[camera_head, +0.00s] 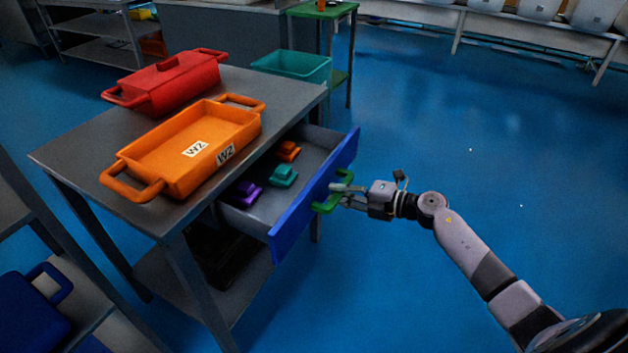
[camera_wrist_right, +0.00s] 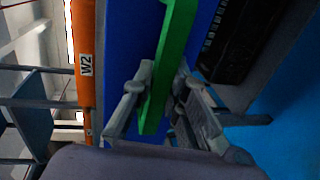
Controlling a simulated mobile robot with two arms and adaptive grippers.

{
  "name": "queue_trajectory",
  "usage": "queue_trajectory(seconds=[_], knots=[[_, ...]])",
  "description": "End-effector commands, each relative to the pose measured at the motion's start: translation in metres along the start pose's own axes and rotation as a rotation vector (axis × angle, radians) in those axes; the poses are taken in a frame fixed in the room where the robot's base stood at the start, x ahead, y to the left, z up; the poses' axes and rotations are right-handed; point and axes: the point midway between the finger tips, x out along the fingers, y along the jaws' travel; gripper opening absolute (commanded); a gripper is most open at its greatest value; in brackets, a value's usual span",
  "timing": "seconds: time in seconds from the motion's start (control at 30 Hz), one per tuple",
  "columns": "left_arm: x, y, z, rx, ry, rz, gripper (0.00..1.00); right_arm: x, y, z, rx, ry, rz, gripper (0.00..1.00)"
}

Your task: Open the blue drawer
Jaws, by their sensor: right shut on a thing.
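The blue drawer (camera_head: 318,192) is pulled well out of the grey table (camera_head: 62,158), and its inside shows. Its green handle (camera_head: 327,204) is on the front face. My right gripper (camera_head: 342,194) is shut on the green handle. In the right wrist view, the two fingers (camera_wrist_right: 158,100) lie on either side of the green handle (camera_wrist_right: 166,62), with the blue front behind it. My left gripper is not in view.
On the table stand an orange tray (camera_head: 222,118) labelled W2 and a red lidded container (camera_head: 172,84). A teal bin (camera_head: 292,66) is behind the table. A blue container (camera_head: 32,316) is at the lower left. Blue floor to the right is clear.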

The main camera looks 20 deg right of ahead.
Motion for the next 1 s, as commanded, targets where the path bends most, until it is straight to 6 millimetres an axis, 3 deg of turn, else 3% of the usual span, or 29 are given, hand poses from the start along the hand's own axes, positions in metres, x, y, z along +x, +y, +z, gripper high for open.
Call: queue_trajectory(seconds=[0.03,0.2,0.4,0.97,1.0], knots=[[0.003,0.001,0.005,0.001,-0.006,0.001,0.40,-0.014,-0.004,-0.001,0.001,0.002,-0.008,0.00],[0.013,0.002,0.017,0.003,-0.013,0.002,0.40,-0.045,-0.011,-0.001,0.002,0.002,-0.005,0.00],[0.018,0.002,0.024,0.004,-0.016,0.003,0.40,-0.068,-0.015,-0.001,0.001,0.002,-0.003,0.00],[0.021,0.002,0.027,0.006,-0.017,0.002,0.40,-0.078,-0.017,0.000,0.000,0.001,0.000,0.00],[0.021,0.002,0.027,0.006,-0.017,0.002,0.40,-0.078,-0.017,0.000,0.000,0.001,0.000,0.16]])
